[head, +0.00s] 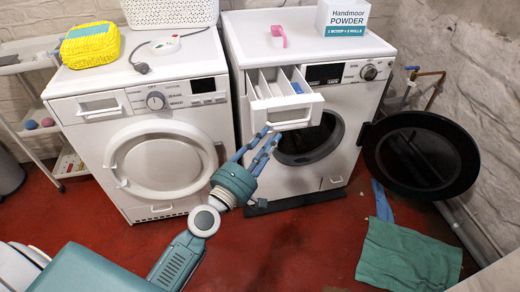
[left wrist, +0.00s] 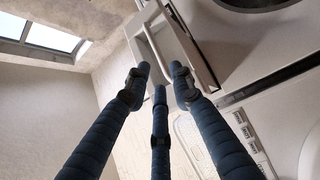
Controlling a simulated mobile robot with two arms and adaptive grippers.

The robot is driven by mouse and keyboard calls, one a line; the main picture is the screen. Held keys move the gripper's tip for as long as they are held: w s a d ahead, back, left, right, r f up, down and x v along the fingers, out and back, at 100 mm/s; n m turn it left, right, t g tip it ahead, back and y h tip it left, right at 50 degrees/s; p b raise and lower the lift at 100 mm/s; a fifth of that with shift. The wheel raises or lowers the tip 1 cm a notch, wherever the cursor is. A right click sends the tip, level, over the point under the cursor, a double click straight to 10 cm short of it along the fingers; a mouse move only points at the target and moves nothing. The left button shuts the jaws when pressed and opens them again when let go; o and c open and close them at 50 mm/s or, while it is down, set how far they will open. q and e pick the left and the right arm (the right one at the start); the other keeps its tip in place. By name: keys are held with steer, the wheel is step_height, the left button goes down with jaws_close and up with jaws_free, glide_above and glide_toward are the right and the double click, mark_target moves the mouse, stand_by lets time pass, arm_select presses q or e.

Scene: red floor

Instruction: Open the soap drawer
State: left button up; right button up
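The soap drawer (head: 287,108) is pulled out from the upper left of the right-hand washing machine (head: 262,40). Its compartments show, with a blue patch in the right one. In the left wrist view the drawer (left wrist: 172,45) is ahead of the fingers, with its pale front and handle visible. My left gripper (head: 264,141) is just below and to the left of the drawer front. Its blue fingers (left wrist: 159,82) are spread with nothing between them. I cannot tell whether a fingertip touches the drawer. My right gripper is out of view.
The round door (head: 422,155) of the right machine stands open to the right. A second machine (head: 150,140) is on the left. A green cloth (head: 408,255) lies on the red floor.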

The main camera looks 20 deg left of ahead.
arm_select(q)
steer(key=shift+v, duration=2.15)
